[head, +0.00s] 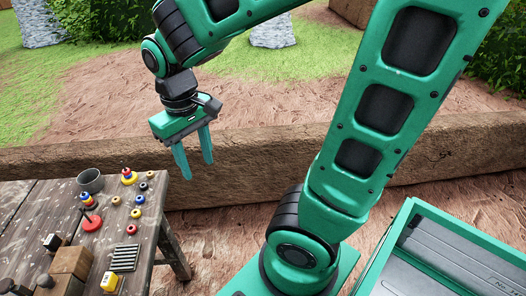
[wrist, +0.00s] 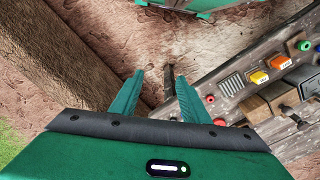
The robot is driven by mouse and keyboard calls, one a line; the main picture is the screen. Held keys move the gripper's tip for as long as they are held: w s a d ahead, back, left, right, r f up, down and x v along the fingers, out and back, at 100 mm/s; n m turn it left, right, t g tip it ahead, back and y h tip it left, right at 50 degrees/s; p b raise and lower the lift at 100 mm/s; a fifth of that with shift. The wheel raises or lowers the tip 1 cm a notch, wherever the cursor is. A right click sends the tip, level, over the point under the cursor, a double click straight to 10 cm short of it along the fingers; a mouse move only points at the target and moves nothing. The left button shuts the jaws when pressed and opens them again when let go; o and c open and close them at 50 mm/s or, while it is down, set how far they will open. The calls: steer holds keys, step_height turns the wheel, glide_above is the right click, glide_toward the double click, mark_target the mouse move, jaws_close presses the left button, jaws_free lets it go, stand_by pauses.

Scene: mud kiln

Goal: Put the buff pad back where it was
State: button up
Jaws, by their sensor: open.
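My gripper (head: 196,168) is open and empty. It hangs in the air beyond the right edge of the wooden table, its fingers pointing down. In the wrist view its fingers (wrist: 160,76) stand apart with nothing between them, over bare ground and a dark table leg. I cannot pick out a buff pad with certainty in either view. A grey ridged plate (head: 124,258) lies on the table near its right edge; it also shows in the wrist view (wrist: 232,87).
A thick timber beam (head: 250,165) runs behind. A green case (head: 440,262) stands at right.

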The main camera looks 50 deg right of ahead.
steer(key=s+d+m, duration=0.6)
steer(key=s+d, duration=0.6)
steer(key=d, duration=0.2)
steer(key=shift+s+d+r+m+y, duration=0.15)
steer(key=shift+s+d+m+y, duration=0.15)
steer(key=shift+s+m, duration=0.1)
steer(key=shift+w, duration=0.1)
steer(key=shift+w+f, duration=0.25)
steer(key=shift+w, duration=0.4)
steer(key=shift+c, duration=0.4)
